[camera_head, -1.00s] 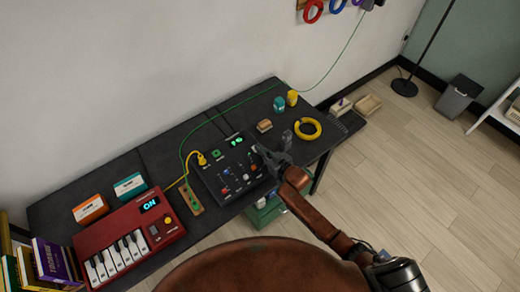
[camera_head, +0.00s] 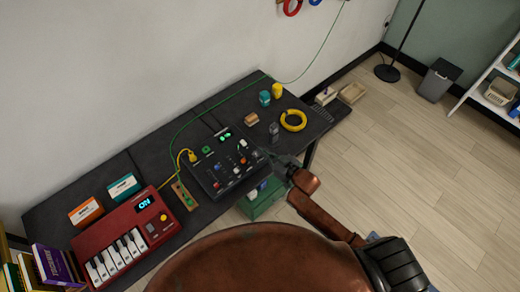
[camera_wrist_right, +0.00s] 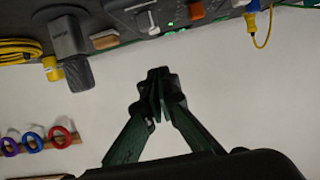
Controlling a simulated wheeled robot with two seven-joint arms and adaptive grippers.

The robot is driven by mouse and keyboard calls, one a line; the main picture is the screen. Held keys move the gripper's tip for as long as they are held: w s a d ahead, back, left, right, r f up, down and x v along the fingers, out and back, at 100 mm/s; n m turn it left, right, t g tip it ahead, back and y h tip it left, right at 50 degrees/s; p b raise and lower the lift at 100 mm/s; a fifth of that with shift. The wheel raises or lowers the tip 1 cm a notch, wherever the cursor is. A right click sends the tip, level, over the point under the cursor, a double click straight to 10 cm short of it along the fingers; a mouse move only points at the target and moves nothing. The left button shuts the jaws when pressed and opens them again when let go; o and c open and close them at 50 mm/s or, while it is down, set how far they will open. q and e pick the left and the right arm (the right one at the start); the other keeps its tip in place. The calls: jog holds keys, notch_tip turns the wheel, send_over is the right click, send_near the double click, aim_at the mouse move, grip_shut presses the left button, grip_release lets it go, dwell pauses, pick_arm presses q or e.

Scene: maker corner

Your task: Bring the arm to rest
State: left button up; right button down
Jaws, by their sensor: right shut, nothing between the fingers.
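My right gripper (camera_head: 279,161) is at the front right corner of the black mixer (camera_head: 226,165) in the head view, near the table's front edge. Its fingers are shut with nothing between them. In the wrist view the closed fingertips of the right gripper (camera_wrist_right: 157,90) point into clear space against the pale wall, with the tabletop gear along the top of the picture. My right arm (camera_head: 325,215) comes in from the lower right, brown and bent. My left gripper does not show.
The dark table (camera_head: 110,165) holds a red keyboard (camera_head: 125,238), orange (camera_head: 86,211) and teal (camera_head: 124,187) boxes, and a yellow cable coil (camera_head: 293,121). A green crate (camera_head: 266,203) stands below the table's front edge. The floor at right (camera_head: 410,155) is mostly clear.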

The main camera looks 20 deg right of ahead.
jog(key=shift+s, duration=0.1)
dwell(0.4)
jog(key=s+d+f+m+g+h, duration=0.1)
jog(key=s+d+f+g+h, duration=0.3)
jog(key=s, duration=0.7)
jog(key=s+d+r+m+g, duration=0.1)
jog(key=s+d+m+g, duration=0.3)
jog(key=s, duration=0.8)
jog(key=s+d+f+n+g+h, duration=0.1)
jog(key=s+d+f+g+h, duration=0.15)
jog(key=s+d, duration=0.6)
jog(key=s+a+f, duration=0.2)
jog(key=f, duration=1.2)
jog(key=s+a+f, duration=0.2)
jog(key=s+f, duration=0.1)
jog(key=f, duration=1.2)
jog(key=s+f+g, duration=0.1)
jog(key=s+f, duration=1.6)
jog(key=s, duration=0.1)
jog(key=shift+s+f+n+g+y, duration=0.2)
jog(key=shift+s+n+g+y, duration=0.15)
jog(key=shift+n, duration=0.05)
